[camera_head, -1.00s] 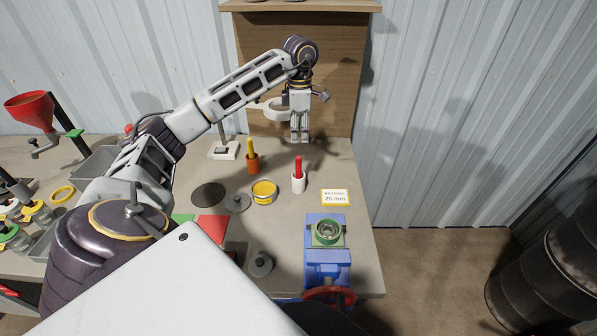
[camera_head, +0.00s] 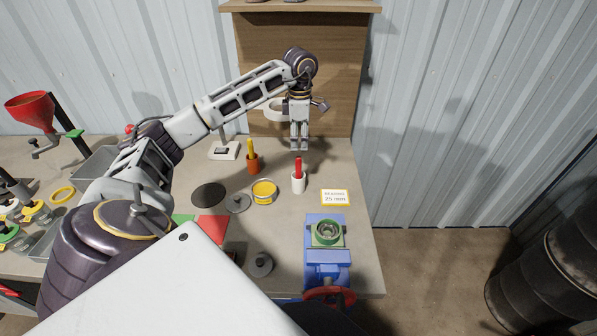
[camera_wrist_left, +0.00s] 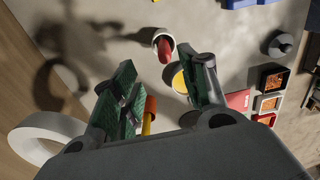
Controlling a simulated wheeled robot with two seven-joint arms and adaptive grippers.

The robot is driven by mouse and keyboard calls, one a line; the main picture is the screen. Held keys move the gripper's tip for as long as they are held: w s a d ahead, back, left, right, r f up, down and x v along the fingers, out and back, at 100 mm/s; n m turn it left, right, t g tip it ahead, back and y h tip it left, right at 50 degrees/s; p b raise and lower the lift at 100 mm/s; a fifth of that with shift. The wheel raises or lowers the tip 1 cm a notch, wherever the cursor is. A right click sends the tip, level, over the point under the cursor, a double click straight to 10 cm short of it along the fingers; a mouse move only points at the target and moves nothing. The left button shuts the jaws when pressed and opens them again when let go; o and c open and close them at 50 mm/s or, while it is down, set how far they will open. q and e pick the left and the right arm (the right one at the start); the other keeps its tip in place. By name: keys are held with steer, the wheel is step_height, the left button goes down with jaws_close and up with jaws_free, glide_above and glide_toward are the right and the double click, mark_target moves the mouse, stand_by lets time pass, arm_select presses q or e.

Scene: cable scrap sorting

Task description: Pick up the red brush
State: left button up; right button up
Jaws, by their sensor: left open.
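The red brush (camera_head: 298,167) stands upright in a white cup (camera_head: 298,184) near the middle of the bench. In the left wrist view the red brush (camera_wrist_left: 165,50) shows beyond the fingertips, in the white cup (camera_wrist_left: 164,37). My left gripper (camera_head: 299,148) points down, open and empty, just above the brush in the head view. In the left wrist view the open fingers (camera_wrist_left: 163,82) lie on either side of the line toward the brush, not touching it. My right gripper is not in view.
A yellow brush (camera_head: 251,149) stands in an orange cup (camera_head: 252,164) left of the white cup. A yellow tin (camera_head: 263,191), a label card (camera_head: 334,197) and a blue vise (camera_head: 327,260) are nearer. A wooden panel (camera_head: 300,75) rises behind.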

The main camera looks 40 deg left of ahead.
mark_target(299, 157)
arm_select(q)
step_height(299, 157, down, 5)
steer(key=shift+r, duration=0.2)
steer(key=shift+f, duration=0.65)
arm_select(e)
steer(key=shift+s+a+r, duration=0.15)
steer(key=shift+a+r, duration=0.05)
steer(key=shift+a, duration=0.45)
arm_select(q)
steer(key=shift+f, duration=0.1)
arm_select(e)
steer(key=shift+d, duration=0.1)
arm_select(q)
steer(key=shift+s+f+p, duration=0.25)
steer(key=shift+f+p, duration=0.2)
steer(key=shift+f, duration=0.2)
steer(key=shift+s+d+f+p, duration=0.15)
steer(key=shift+f+p, duration=0.2)
steer(key=shift+f, duration=1.5)
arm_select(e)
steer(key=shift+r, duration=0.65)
